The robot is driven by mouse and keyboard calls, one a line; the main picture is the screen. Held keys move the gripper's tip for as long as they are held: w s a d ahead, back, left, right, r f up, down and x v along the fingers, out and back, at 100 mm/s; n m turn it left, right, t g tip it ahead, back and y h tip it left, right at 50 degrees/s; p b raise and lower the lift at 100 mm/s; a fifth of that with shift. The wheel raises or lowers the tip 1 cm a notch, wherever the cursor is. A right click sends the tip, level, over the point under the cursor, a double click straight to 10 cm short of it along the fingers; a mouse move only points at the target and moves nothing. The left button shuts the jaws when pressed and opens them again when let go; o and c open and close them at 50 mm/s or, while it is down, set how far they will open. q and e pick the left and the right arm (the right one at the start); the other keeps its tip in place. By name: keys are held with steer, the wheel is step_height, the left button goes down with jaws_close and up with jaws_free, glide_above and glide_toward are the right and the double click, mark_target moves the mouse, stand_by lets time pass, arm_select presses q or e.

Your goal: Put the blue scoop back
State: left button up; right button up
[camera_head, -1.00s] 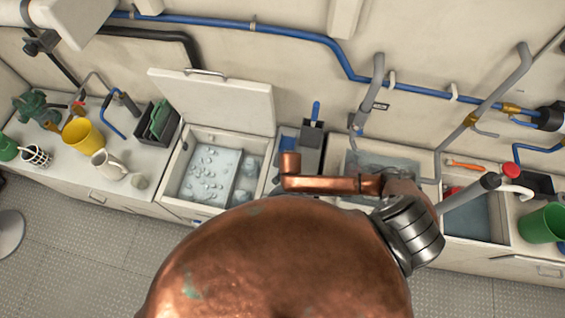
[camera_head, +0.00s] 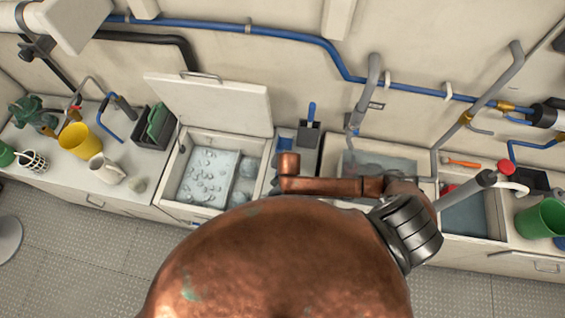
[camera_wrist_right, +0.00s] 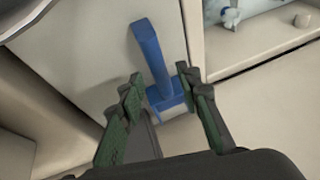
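In the right wrist view the blue scoop (camera_wrist_right: 154,58) shows its long blue handle against a pale panel, with a pale patch near its lower end. My right gripper (camera_wrist_right: 160,78) is open, its green-padded fingers spread either side of the scoop's lower part. I see no clear grip on it. My left gripper is not in view.
The ice bin (camera_head: 171,186) has its lid (camera_head: 215,103) raised. Basins lie to its right. A yellow bucket (camera_head: 79,140) and a white jug (camera_head: 106,169) stand on the left counter, a green bucket (camera_head: 543,220) at far right. Blue pipe (camera_head: 240,30) runs along the wall.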

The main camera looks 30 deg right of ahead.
steer(key=v, duration=0.7)
steer(key=shift+s+r, duration=0.2)
steer(key=shift+c, duration=0.3)
stand_by(0.7)
